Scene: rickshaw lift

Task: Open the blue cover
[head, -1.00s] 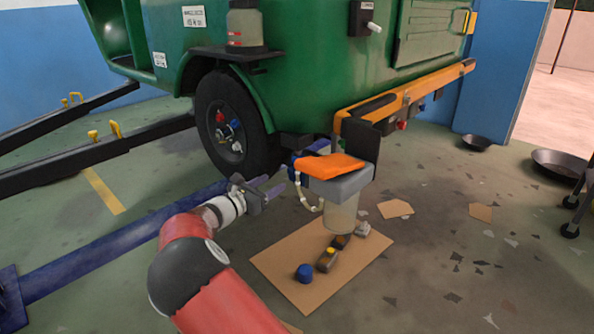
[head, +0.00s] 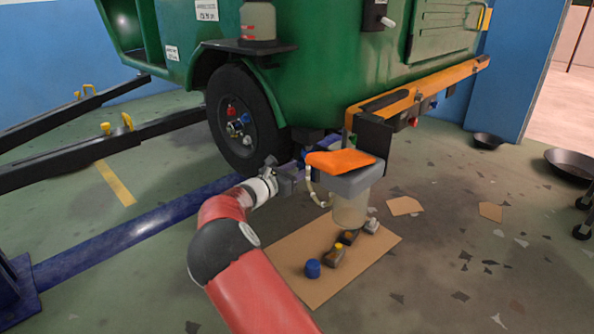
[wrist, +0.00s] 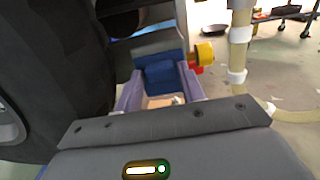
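The blue cover (wrist: 160,76) shows in the wrist view as a small blue block under a grey housing, beside a yellow and red knob. My gripper (wrist: 159,72) has its two purple fingers spread, one on each side of the blue cover; I cannot tell whether they touch it. In the head view my gripper (head: 297,178) is at the left side of a grey unit (head: 352,182) with an orange top (head: 338,162) and a clear cup. The cover is hard to make out there.
A black wheel (head: 240,118) of the green cart (head: 330,60) stands close on the left. A pale hose (wrist: 239,50) hangs close on the right in the wrist view. A cardboard sheet (head: 290,245) with a blue cap (head: 313,268) lies below. A blue beam (head: 120,232) crosses the floor.

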